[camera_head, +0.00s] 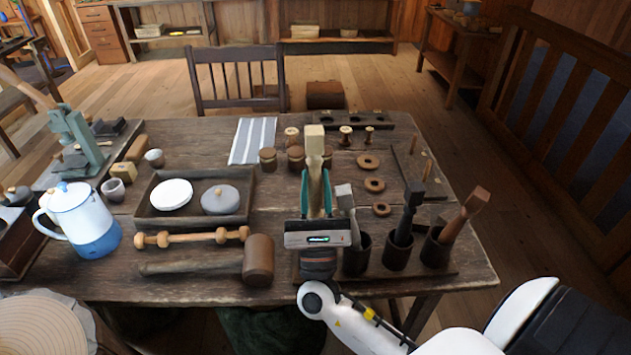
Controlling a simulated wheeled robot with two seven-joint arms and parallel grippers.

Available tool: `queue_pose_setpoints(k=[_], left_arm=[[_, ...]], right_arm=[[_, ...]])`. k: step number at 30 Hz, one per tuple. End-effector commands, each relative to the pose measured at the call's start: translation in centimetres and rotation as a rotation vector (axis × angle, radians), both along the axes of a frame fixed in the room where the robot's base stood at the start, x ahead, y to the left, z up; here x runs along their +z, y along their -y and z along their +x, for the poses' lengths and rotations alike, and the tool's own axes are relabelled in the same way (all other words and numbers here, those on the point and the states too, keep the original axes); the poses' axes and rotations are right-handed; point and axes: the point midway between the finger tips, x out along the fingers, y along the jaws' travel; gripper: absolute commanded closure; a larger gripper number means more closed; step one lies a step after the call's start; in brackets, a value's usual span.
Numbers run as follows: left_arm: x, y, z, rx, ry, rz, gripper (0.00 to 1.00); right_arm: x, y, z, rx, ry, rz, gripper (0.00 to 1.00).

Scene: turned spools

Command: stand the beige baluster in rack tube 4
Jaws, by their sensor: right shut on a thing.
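The beige baluster (315,143) stands upright in my right gripper (315,192), its square top end pointing up. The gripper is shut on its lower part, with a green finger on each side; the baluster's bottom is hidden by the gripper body. The dark rack (437,270) lies at the table's front right. Three of its tubes show, holding a grey-topped baluster (345,197), a black baluster (411,205) and a brown baluster (470,208), all leaning. The rack's left end is hidden behind my gripper and wrist. Tube numbers cannot be read. My left gripper is not in view.
A mallet (258,259) and a turned spindle (193,237) lie left of the rack. Behind them is a tray (148,217) with two round lids. Wooden rings (374,184) and small spools (345,134) lie beyond the rack. A blue-white pot (80,218) stands far left.

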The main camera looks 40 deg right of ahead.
Motion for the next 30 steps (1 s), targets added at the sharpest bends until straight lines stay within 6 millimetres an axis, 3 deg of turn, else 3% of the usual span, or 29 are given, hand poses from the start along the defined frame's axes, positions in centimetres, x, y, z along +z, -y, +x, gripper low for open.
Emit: queue_pose_setpoints(k=[6,30], left_arm=[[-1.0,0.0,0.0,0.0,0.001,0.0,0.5],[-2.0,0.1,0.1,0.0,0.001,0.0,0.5]], right_arm=[[-1.5,0.0,0.0,0.0,0.0,0.0,0.99],[-2.0,-0.2,0.0,0.001,0.001,0.0,0.99]])
